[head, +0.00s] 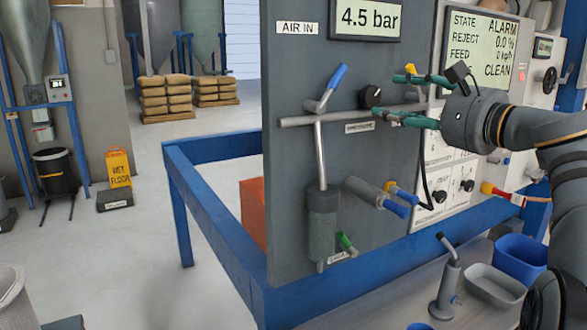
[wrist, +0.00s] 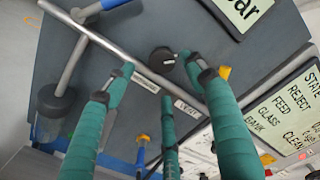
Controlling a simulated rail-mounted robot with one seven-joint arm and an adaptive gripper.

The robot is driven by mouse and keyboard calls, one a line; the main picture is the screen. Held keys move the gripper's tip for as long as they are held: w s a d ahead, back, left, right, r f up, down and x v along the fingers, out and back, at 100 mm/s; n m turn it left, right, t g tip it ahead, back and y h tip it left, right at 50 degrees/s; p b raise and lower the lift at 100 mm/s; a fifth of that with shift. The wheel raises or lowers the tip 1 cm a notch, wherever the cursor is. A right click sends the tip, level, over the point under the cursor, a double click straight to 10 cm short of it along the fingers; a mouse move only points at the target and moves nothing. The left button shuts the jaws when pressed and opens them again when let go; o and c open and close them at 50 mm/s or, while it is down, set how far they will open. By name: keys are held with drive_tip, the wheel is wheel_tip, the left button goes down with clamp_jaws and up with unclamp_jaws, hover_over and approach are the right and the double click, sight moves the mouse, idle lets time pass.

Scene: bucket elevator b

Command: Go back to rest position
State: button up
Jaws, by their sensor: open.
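My gripper (head: 390,97) is in front of the grey panel (head: 290,200), at the right in the head view. Its green fingers are spread and nothing shows between them. The fingertips point at the panel beside the black knob (head: 371,97) and the horizontal grey pipe (head: 320,118). In the wrist view my gripper (wrist: 155,75) has its fingers apart, with the black knob (wrist: 162,58) beyond the tips. I cannot tell whether any finger touches the pipe or panel.
A blue-handled lever (head: 334,85) stands up from the pipe. A grey cylinder (head: 322,212), a blue-tipped fitting (head: 375,195) and a green-tipped fitting (head: 346,243) stick out below. A blue bin (head: 520,262) and a grey bin (head: 493,285) stand below my arm.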

sight(374, 98)
drive_tip(key=x, duration=0.5)
drive_tip(key=shift+w+a+r, duration=0.1)
drive_tip(key=shift+w+a, duration=0.1)
drive_tip(key=shift+w, duration=0.1)
drive_tip(key=shift+w+a+n, duration=0.1)
drive_tip(key=shift+w+n, duration=0.2)
drive_tip(key=shift+n, duration=0.9)
drive_tip(key=shift+s+n+b, duration=0.25)
drive_tip(key=shift+n+b, duration=0.1)
drive_tip(key=shift+n, duration=1.15)
drive_tip(key=n, duration=0.2)
drive_tip(key=shift+w+n, duration=0.15)
drive_tip(key=shift+n, duration=0.25)
drive_tip(key=n, duration=0.2)
drive_tip(key=shift+n, duration=0.3)
drive_tip(key=n+p, duration=0.1)
drive_tip(key=n, duration=0.3)
drive_tip(key=shift+n, duration=0.4)
drive_tip(key=n+p, duration=0.2)
drive_tip(key=n, duration=0.2)
